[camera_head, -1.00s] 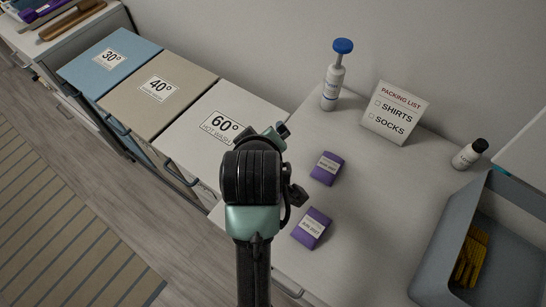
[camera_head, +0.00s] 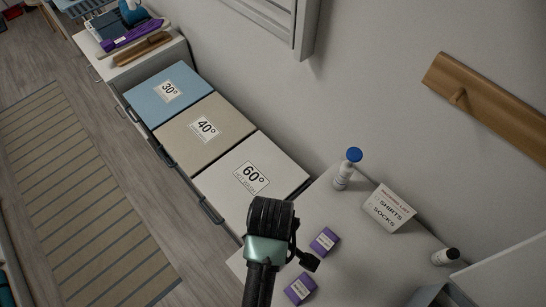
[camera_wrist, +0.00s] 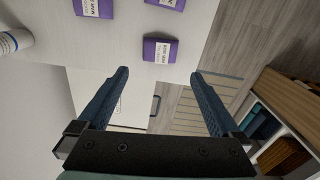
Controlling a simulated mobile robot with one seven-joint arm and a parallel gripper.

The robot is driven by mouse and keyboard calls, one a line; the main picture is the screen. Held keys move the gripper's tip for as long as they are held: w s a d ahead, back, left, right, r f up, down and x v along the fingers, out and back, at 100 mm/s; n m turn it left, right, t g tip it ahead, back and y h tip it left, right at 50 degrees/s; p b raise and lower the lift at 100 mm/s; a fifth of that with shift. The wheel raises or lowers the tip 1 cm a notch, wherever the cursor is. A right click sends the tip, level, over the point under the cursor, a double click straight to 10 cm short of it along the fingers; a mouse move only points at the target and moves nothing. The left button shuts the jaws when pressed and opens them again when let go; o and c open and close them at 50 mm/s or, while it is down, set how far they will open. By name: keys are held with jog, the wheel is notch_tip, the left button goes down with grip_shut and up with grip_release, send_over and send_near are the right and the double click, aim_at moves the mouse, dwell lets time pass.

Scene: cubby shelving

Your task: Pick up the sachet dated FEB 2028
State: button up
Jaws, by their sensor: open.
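In the wrist view a purple sachet (camera_wrist: 160,49) with a white label that appears to read FEB 2028 lies on the white top. Two more purple sachets are cut by the upper edge: one (camera_wrist: 94,8) with a label that seems to start with MAR, and one (camera_wrist: 171,3) whose date is cut off. My gripper (camera_wrist: 160,74) is open and empty, its fingertips apart and just below the FEB 2028 sachet in the picture. The head view shows two purple sachets (camera_head: 325,241) (camera_head: 300,288), dates too small to read; my arm hides the fingertips there.
A wooden peg rail (camera_head: 490,105) is on the wall.

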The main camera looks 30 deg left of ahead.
notch_tip(320, 180, down, 7)
jog(key=shift+r, duration=0.15)
jog(key=shift+a+f+p, duration=0.15)
jog(key=shift+f+p, duration=0.25)
jog(key=shift+f, duration=1)
jog(key=shift+a+f+p, duration=0.1)
jog(key=shift+f+p, duration=0.25)
jog(key=shift+f, duration=1.05)
jog(key=shift+c, duration=0.2)
jog(key=c, duration=1.1)
jog(key=shift+o, duration=0.2)
jog(key=shift+r, duration=0.1)
